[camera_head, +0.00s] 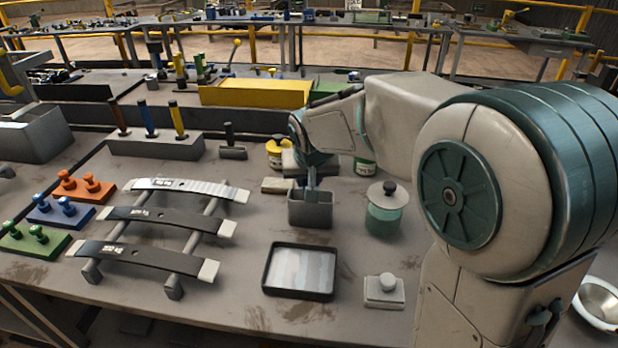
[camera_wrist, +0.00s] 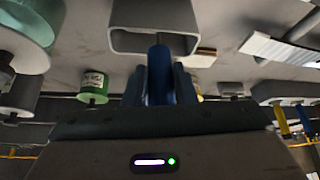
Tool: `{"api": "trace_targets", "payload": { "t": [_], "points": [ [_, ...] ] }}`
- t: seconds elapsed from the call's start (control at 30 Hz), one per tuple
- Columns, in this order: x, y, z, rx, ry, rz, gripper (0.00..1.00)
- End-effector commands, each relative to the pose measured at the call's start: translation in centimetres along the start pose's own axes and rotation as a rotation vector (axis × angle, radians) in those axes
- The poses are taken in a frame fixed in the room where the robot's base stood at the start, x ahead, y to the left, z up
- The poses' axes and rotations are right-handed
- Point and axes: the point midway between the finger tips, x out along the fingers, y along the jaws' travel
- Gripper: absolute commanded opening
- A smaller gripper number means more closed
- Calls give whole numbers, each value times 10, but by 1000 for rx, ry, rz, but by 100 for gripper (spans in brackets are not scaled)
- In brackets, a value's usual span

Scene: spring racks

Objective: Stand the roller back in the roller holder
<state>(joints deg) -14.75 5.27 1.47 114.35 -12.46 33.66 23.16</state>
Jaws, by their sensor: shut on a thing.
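The roller holder (camera_head: 311,213) is a grey open-topped box standing on the bench, right of the rack of springs. It also shows at the top of the wrist view (camera_wrist: 122,42). My gripper (camera_head: 311,180) is directly above the holder, pointing down. In the wrist view the fingers (camera_wrist: 160,85) are shut on the blue handle of the roller (camera_wrist: 159,72). The handle lines up with the holder's opening. The roller's lower end is hidden by the handle and the holder walls, so I cannot tell whether it touches the bottom.
A black-rimmed tray (camera_head: 299,271) lies in front of the holder. A green jar with a knobbed lid (camera_head: 385,210) stands close on the right, and a small knobbed block (camera_head: 384,291) lies nearer. Curved springs on a rack (camera_head: 155,220) fill the left. Yellow-lidded and green-labelled cans stand behind.

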Motion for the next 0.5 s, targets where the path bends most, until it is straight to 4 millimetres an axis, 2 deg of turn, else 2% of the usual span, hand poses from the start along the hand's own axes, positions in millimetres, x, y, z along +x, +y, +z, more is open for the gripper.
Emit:
{"api": "trace_targets", "payload": {
  "t": [0.5],
  "points": [
    [10, 0, 5, 0, 0, 0, 2]
  ]
}}
